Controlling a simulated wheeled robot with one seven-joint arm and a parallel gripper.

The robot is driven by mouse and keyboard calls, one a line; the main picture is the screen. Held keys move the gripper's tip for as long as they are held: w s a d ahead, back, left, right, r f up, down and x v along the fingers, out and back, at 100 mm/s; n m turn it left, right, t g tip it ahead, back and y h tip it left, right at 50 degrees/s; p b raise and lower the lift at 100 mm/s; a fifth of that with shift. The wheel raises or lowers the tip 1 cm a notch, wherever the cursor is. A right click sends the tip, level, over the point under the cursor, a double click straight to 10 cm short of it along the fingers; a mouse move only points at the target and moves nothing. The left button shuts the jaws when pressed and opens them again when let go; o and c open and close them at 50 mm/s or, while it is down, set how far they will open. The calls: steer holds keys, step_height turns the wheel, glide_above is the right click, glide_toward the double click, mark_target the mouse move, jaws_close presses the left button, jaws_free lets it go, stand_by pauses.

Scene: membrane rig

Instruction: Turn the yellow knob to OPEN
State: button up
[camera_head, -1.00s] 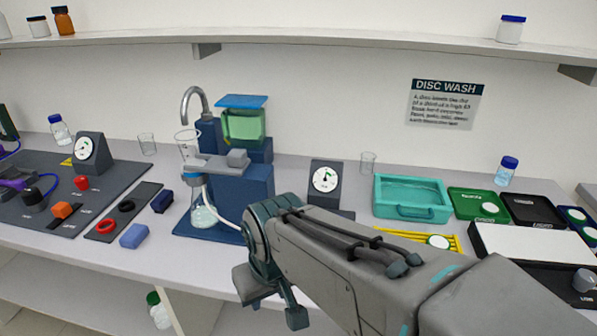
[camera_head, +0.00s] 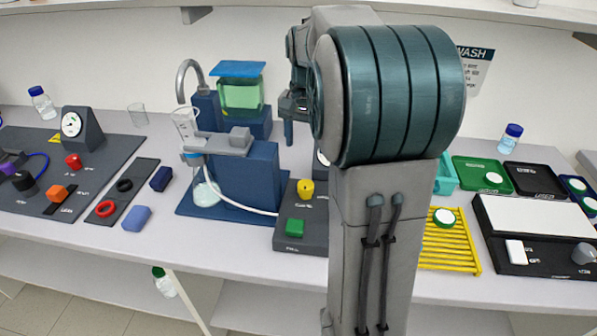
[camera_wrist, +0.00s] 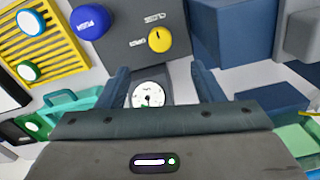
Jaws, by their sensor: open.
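In the head view my gripper is partly hidden behind my arm, above and behind the knob.
A green block-like button (camera_head: 294,228) sits on the panel in front of the knob. A round gauge (camera_wrist: 149,94) stands behind the panel. The blue stand (camera_head: 250,172) with a flask and tube is close on the left. A yellow rack (camera_head: 447,245) lies to the right.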

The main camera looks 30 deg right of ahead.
mark_target(305, 184)
steer(key=f, duration=0.9)
steer(key=f+p, duration=0.1)
steer(key=f, duration=0.3)
steer(key=shift+w+d+f, duration=0.25)
steer(key=shift+w+f, duration=0.05)
steer(key=shift+f, duration=0.1)
steer(key=c, duration=1)
